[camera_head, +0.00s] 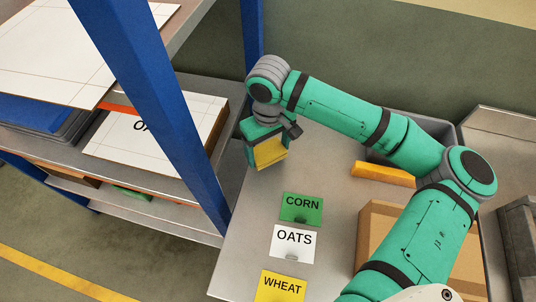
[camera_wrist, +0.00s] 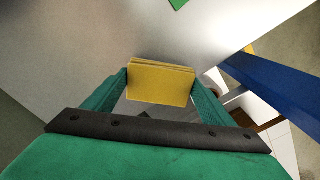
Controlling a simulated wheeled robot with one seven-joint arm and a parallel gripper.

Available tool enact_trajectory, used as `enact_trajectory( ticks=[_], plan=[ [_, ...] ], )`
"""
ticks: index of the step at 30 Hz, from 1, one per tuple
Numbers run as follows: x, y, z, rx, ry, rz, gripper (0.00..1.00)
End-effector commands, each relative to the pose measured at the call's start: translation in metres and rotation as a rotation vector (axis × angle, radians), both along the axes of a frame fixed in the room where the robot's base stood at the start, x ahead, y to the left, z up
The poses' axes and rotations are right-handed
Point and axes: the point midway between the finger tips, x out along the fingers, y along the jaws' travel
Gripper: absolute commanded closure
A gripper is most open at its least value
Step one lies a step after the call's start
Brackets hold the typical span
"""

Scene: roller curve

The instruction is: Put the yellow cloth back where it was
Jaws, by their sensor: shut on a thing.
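The yellow cloth (camera_head: 271,153) is a folded, flat-sided bundle held between the fingers of my gripper (camera_head: 265,142). In the wrist view the cloth (camera_wrist: 160,84) spans the gap between the two green fingers of my gripper (camera_wrist: 160,95), its layered edge showing at the top. The gripper is shut on it. In the head view the cloth hangs over the far left part of the grey table (camera_head: 330,205), behind the CORN card. I cannot tell how far it is above the surface.
CORN (camera_head: 301,208), OATS (camera_head: 293,242) and WHEAT (camera_head: 281,287) cards line the table's left part. A cardboard box (camera_head: 375,235), an orange-yellow bar (camera_head: 384,173) and a grey bin (camera_head: 440,130) stand right. A blue rack post (camera_head: 165,110) and shelves stand left.

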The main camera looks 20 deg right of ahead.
Motion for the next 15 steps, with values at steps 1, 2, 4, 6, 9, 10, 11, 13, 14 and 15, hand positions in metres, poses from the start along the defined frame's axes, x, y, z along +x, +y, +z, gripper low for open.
enact_trajectory(
  ticks=[1, 2, 4, 6, 9, 10, 11, 13, 14, 15],
  plan=[
    [0.000, -0.001, -0.008, -0.002, 0.004, -0.001, 0.47],
    [0.000, -0.001, -0.012, -0.001, 0.003, -0.001, 0.47],
    [0.000, 0.000, -0.021, -0.002, 0.003, 0.001, 0.47],
    [0.001, 0.002, -0.028, -0.001, 0.002, 0.006, 0.47],
    [0.002, 0.006, -0.031, 0.000, 0.001, 0.012, 0.47],
    [0.002, 0.006, -0.031, 0.000, 0.001, 0.013, 0.47],
    [0.002, 0.006, -0.031, 0.000, 0.001, 0.013, 0.47],
    [0.002, 0.006, -0.031, 0.000, 0.001, 0.011, 0.47],
    [0.002, 0.005, -0.031, 0.000, 0.001, 0.010, 0.47],
    [0.001, 0.004, -0.031, 0.000, 0.001, 0.008, 0.47]
  ],
)
